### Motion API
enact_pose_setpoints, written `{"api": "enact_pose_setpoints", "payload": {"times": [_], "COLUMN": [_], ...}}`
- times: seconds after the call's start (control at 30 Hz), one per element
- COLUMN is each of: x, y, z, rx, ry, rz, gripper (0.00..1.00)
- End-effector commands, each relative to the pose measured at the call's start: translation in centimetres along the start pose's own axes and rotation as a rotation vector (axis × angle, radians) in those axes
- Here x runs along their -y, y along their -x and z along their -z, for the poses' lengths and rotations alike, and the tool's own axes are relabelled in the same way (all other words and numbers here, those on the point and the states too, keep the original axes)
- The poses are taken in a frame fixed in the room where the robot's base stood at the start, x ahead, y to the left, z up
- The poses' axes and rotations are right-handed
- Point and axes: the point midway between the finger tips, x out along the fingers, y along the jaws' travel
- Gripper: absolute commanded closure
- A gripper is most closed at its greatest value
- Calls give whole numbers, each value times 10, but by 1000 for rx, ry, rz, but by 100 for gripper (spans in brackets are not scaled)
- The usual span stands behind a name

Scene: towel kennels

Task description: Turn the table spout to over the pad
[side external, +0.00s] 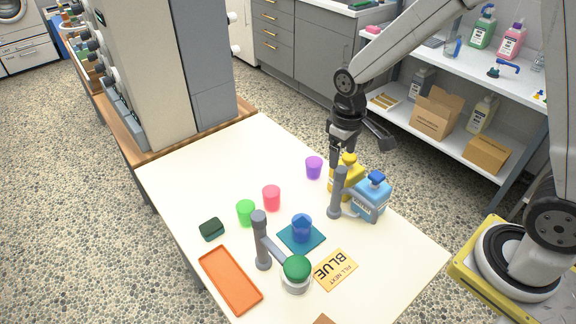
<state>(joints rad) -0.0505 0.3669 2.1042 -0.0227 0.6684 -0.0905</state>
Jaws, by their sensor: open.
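A grey table spout (262,242) stands near the table's front, its post upright. Its arm (273,250) slants down to the right, ending at a green rounded thing (297,267) above a pale round base; how they join is unclear. A teal square pad (287,242) lies behind and right of the post, with a blue cup (302,228) on it. The spout's arm points away from the pad, toward the front. My gripper (362,152) is open and empty, above the table's back right, near a second grey post (338,192) and well away from the spout.
Yellow (345,178) and blue (372,197) bottles stand beside the second post. The back left is clear.

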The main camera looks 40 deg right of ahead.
Motion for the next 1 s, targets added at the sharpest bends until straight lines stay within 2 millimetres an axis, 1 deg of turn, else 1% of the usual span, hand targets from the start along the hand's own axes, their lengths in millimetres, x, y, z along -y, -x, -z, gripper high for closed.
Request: {"api": "enact_pose_setpoints", "payload": {"times": [0.03,0.2,0.4,0.6,0.9,0.97,1.0], "x": [0,0,0,0,0,0,0], "y": [-7,-26,-45,-53,-54,-54,-54], "z": [-1,-1,0,0,0,0,0], "rx": [3,3,1,-1,-1,-1,-1], "ry": [0,0,-1,-1,-1,-1,-1], "rz": [0,0,0,-1,-1,0,0], "gripper": [19,19,19,19,19,38,50]}}
